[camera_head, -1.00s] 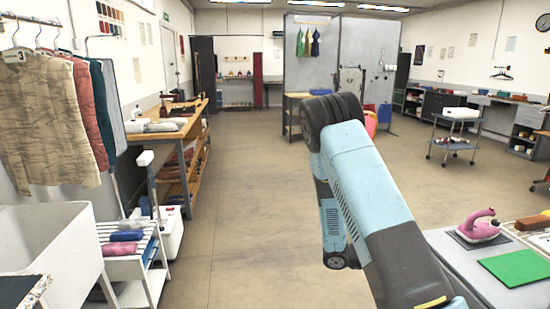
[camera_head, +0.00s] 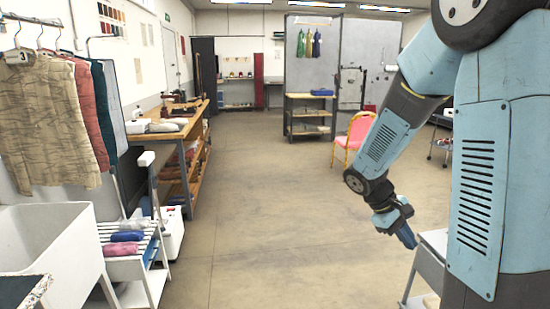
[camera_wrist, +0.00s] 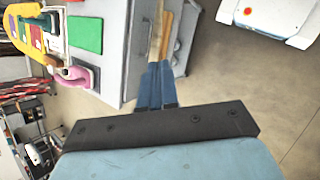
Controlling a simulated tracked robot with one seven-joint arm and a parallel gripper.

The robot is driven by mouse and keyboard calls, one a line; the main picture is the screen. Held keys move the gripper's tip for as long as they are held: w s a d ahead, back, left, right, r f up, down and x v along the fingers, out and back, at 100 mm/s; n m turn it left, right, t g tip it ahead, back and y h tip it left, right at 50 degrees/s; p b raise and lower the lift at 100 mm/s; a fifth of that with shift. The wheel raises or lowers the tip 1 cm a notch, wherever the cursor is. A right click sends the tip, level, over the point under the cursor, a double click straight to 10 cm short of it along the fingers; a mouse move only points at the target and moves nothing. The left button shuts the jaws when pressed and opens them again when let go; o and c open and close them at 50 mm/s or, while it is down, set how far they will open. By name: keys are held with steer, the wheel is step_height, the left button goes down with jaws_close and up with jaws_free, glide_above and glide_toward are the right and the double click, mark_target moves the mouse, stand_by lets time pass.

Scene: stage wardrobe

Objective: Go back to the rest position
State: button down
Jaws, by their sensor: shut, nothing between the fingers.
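My gripper (camera_head: 407,237) hangs low at the right of the head view, at the end of my bent arm, pointing down and to the right. It is beside the left end of a grey table (camera_head: 433,240), and I cannot tell whether they touch. In the wrist view my gripper (camera_wrist: 157,72) shows its two blue fingers close together with nothing held between them. My upper arm fills the right side of the head view and hides most of the table.
In the wrist view a pink iron (camera_wrist: 76,77) and a green mat (camera_wrist: 86,34) lie on the table. A pink chair (camera_head: 354,135) stands beyond my arm. A white sink (camera_head: 45,240) and a clothes rack are at left. The middle floor is clear.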

steer(key=s+a+r+m+t+y, duration=0.2)
steer(key=s+a+r+t+y, duration=0.1)
steer(key=s+r, duration=0.4)
steer(key=s+a+r+m+t+y, duration=0.2)
steer(key=s+a+r+t+y, duration=0.2)
steer(key=s+a+r, duration=0.3)
step_height(320, 180, up, 3)
steer(key=shift+s+r+m+t, duration=0.2)
steer(key=shift+m+t, duration=0.2)
steer(key=shift+t, duration=0.2)
steer(key=shift+d, duration=0.1)
